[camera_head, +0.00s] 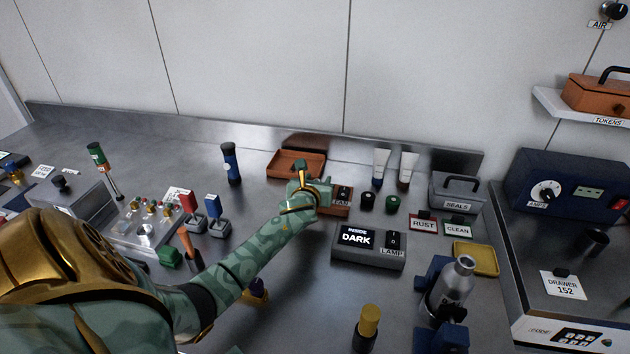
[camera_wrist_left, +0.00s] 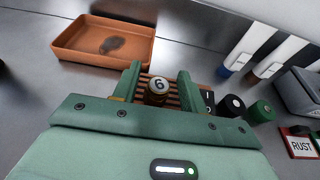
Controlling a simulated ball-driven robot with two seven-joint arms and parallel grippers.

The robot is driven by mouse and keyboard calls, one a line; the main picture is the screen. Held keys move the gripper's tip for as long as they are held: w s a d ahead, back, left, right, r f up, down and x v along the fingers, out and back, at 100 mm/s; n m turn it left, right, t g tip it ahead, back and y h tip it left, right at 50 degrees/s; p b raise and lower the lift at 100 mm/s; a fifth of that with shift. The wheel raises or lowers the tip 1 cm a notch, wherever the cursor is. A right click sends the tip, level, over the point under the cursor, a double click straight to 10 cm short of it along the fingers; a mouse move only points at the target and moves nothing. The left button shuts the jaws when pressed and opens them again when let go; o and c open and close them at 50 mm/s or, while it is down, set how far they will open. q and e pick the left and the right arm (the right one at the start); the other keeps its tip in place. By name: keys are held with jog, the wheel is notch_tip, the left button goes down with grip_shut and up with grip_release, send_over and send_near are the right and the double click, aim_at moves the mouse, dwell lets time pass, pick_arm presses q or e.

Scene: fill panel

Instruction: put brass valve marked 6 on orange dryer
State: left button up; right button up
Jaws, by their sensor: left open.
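The brass valve marked 6 (camera_wrist_left: 159,87) shows in the left wrist view, its dark cap with a white 6 facing the camera. It sits between the two green fingers of my left gripper (camera_wrist_left: 159,80), which is open around it. The orange dryer (camera_wrist_left: 172,99) lies under the fingertips, its slats showing around the valve, which appears to rest on them. In the head view the dryer (camera_head: 340,207) is partly hidden by my left gripper (camera_head: 314,181), and I cannot make out the valve clearly there. My right gripper is not in view.
An empty-looking orange tray (camera_head: 291,160) with a dark patch stands behind the dryer. A grey lamp box (camera_head: 368,246) reading DARK is in front.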

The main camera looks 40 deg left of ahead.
pick_arm(q)
jog(key=p+v, duration=0.3)
jog(key=v, duration=0.9)
jog(key=shift+p, duration=0.3)
